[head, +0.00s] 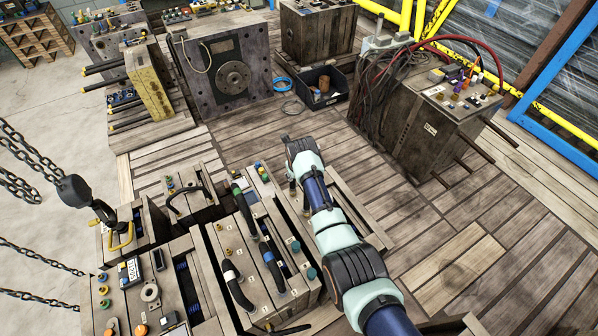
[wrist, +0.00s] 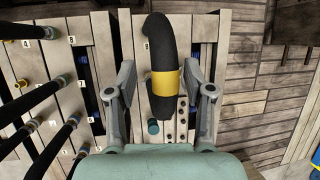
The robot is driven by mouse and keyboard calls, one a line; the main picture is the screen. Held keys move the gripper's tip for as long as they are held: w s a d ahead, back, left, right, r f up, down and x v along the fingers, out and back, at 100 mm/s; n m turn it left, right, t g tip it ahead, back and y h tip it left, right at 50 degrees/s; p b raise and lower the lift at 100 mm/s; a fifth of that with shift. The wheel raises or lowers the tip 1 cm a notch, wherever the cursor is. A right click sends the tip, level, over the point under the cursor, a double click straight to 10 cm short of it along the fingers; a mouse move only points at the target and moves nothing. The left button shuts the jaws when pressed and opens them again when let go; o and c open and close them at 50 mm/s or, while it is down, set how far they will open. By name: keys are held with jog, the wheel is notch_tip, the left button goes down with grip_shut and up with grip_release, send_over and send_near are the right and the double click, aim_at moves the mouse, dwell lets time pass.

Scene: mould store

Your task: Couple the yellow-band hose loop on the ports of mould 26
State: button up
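The yellow-band hose loop (wrist: 162,35) is black, with its yellow band (wrist: 166,82) in the middle of the wrist view. Its upper end bends over; its lower end hangs above the slatted top of a mould. My gripper (wrist: 159,71) is open, one finger on each side of the hose near the band. A gap shows between the left finger and the hose; whether the right finger touches it I cannot tell. In the head view my gripper (head: 291,183) is over the moulds, and my arm hides the hose. I cannot read which mould is number 26.
Other banded black hoses (wrist: 40,100) stand close at the left in the wrist view. A teal port (wrist: 153,127) and small dark holes lie below the hose. Chains with a hook (head: 75,190) hang at the left. Open slatted floor (head: 455,255) lies to the right.

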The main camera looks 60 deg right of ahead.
jog(key=v, duration=1.2)
dwell(0.5)
